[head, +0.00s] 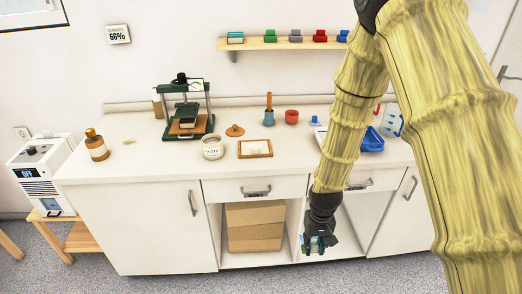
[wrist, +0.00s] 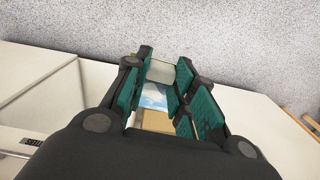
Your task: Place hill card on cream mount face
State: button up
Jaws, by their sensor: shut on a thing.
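My gripper (head: 316,243) hangs low in front of the counter's open shelf bay, below the worktop. In the wrist view, my gripper (wrist: 168,95) has its teal-padded fingers around a small card (wrist: 155,97) with a blue and white picture. The fingers hide part of the card, and I cannot make out a hill on it. A wood-edged mount (head: 255,148) with a cream face lies flat on the worktop, up and to the left of my gripper in the head view. Nothing shows on its face.
A cardboard box (head: 254,226) sits in the open bay.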

aim_at(255, 145)
jog(key=z, duration=1.05)
jog(key=i, duration=0.55)
jog(key=u, duration=1.55)
